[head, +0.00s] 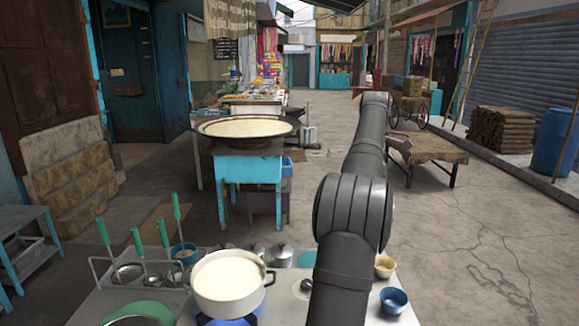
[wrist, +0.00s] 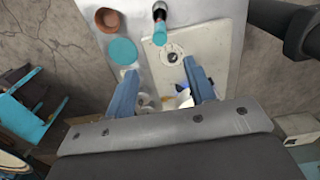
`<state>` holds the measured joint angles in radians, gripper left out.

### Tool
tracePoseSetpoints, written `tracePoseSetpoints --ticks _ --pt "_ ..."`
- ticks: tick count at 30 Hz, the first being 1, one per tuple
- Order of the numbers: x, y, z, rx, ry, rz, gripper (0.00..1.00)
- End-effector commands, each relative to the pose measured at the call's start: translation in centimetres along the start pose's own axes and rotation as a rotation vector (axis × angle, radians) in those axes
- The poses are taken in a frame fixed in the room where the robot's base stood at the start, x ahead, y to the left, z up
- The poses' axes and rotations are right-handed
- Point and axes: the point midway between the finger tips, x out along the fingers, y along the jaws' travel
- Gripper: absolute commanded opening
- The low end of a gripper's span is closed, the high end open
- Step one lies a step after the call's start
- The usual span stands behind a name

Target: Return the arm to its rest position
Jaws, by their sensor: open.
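My arm rises from the bottom of the head view, past the right of the white pot, to far above the ground. In the wrist view my gripper (wrist: 163,80) has two blue fingers spread wide apart. I see nothing held between them. The white pot (head: 229,304) full of white milk stands on the counter in the head view, left of my arm and well apart from my gripper. In the head view the fingers are not clear behind my dark arm links.
The counter (head: 405,316) holds a blue bowl (head: 394,300), a tan bowl (head: 385,267) and a rack of green-handled ladles (head: 139,243). A wide milk pan (head: 245,127) stands on a turquoise stand (head: 248,178) beyond. A low wooden table (head: 425,149) is right of my arm. Open pavement lies at right.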

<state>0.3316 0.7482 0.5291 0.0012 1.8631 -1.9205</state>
Motion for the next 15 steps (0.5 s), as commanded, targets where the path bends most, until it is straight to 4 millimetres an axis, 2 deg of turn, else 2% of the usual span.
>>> tracePoseSetpoints --ticks 15 --pt "9.5 -0.1 0.0 0.000 0.001 -0.004 0.50"
